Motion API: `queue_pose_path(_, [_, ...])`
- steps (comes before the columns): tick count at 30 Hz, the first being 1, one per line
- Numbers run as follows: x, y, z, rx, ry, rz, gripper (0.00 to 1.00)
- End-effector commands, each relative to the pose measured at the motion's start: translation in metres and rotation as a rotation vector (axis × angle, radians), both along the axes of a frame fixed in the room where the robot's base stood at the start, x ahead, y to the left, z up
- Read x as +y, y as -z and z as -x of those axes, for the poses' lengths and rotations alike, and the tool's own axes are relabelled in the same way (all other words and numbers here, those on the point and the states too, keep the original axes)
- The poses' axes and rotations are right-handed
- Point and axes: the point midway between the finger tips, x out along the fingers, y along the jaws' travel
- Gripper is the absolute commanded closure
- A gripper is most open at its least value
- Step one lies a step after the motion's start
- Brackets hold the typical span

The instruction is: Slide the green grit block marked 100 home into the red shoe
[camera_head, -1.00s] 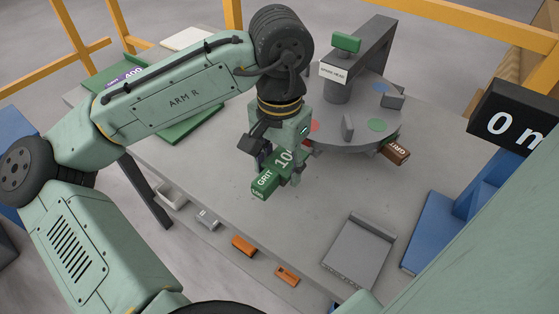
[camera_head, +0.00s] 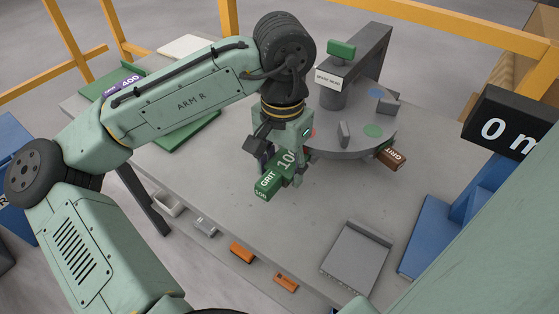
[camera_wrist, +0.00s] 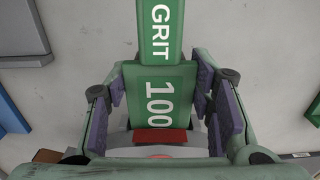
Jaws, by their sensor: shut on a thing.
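The green grit block marked 100 (camera_head: 270,183) is held in my gripper (camera_head: 283,170), above the grey slab beside the round plate. In the wrist view, the purple-grey pads of my gripper (camera_wrist: 160,100) stand on both sides of the block (camera_wrist: 158,88). The block's far end points at the round plate. The red shoe (camera_wrist: 160,136) shows as a short red strip just beyond that end; I cannot tell whether they touch. In the head view my gripper hides the shoe.
The round grey plate (camera_head: 350,145) carries coloured discs and small grey uprights. A brown grit block (camera_head: 391,158) sits at its right rim. A grey arm (camera_head: 355,62) with a green block on top stands behind. A grey tray (camera_head: 356,257) lies front right. Mid-slab is clear.

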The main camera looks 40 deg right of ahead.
Motion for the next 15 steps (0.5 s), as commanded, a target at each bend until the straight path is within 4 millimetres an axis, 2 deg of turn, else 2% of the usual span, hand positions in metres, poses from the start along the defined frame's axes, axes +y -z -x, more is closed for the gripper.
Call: queue_pose_path(15, [-0.0049, -0.0001, -0.0018, 0.000, -0.001, 0.000, 0.90])
